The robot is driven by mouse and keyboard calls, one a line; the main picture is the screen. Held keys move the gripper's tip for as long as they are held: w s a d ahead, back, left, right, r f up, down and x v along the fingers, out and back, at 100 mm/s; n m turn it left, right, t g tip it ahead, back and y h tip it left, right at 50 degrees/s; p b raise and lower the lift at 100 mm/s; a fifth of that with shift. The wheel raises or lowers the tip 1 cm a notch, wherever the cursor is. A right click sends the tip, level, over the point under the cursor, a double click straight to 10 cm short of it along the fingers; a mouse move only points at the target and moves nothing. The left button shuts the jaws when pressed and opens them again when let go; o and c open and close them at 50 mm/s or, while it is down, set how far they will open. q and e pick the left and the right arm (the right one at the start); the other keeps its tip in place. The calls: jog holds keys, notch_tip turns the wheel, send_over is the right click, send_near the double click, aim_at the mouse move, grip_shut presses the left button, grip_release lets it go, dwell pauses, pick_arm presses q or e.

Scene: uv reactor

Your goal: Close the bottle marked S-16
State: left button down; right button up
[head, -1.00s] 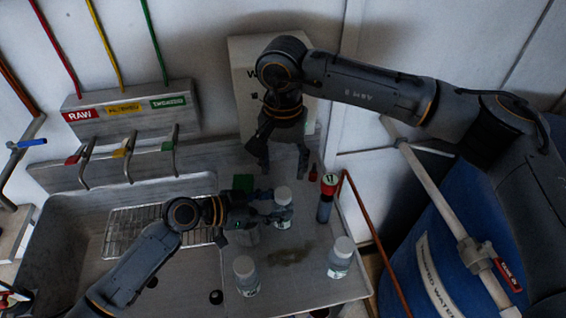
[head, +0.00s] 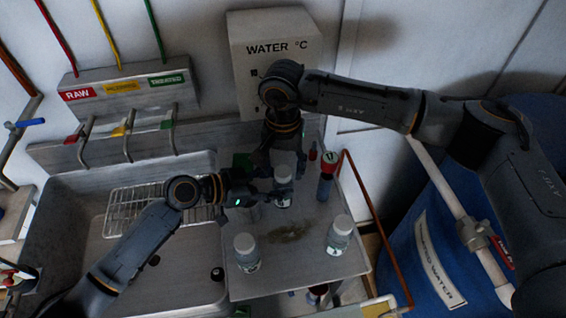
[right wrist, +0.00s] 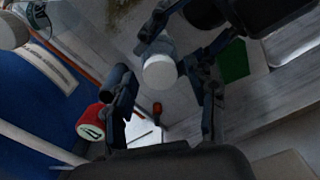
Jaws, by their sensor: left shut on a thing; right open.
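A clear bottle with a white cap (head: 284,160) stands at the back of the grey counter, its label unreadable here. My left gripper (head: 281,190) is shut on the bottle's body from the left. My right gripper (head: 281,166) is open and points down, its fingers on both sides of the cap. In the right wrist view the white cap (right wrist: 160,72) lies between my open right fingers (right wrist: 163,84), with visible gaps. Two more white-capped bottles stand nearer, one at left (head: 246,252) and one at right (head: 340,235); I cannot read an S-16 mark on them.
A dark cylinder with a red top (head: 327,170) stands close right of the held bottle. The sink (head: 80,240) with a wire rack is at left. A blue barrel (head: 420,245) and red pipe (head: 367,205) are at right.

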grip_shut()
jog(key=m, duration=1)
jog(key=shift+m, duration=0.4)
jog(key=m, duration=0.5)
jog(key=shift+m, duration=0.4)
jog(key=m, duration=0.6)
jog(key=shift+m, duration=0.3)
jog(key=shift+o, duration=0.2)
grip_release()
